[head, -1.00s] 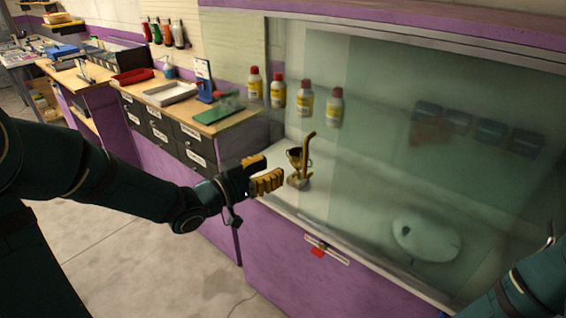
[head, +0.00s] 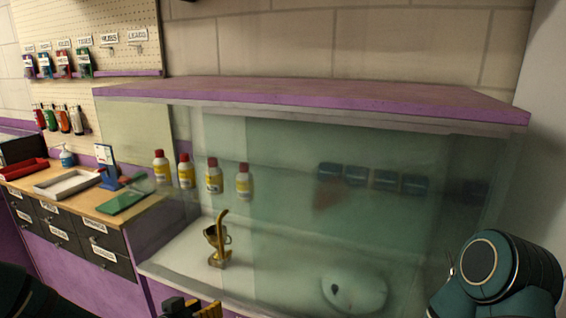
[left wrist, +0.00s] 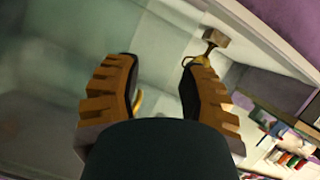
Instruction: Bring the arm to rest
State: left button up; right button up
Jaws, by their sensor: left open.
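My left gripper (head: 196,308) shows only in part at the bottom edge of the head view, in front of the glass-fronted cabinet (head: 300,92). In the left wrist view its two ribbed yellow-brown fingers (left wrist: 158,100) stand apart with nothing held between them.
Several white bottles with red caps (head: 213,176) stand behind the glass. A pale oval basin (head: 353,290) lies on the right of the cabinet floor. A wooden counter left of it holds a white tray (head: 68,184), a green board (head: 122,202) and a blue stand (head: 107,168).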

pick_arm(q)
jog(key=s+d+f+n+g+y, duration=0.1)
jog(key=s+d+f+g, duration=0.3)
jog(key=s+f, duration=0.4)
jog(key=s+d+f+n+g+y, duration=0.1)
jog(key=s+d+f+g, duration=0.4)
jog(key=s+f, duration=0.4)
notch_tip(320, 180, down, 5)
jog(key=shift+r+n+g, duration=0.1)
jog(key=shift+n+g, duration=0.3)
jog(key=shift+g, duration=0.4)
jog(key=shift+s, duration=0.1)
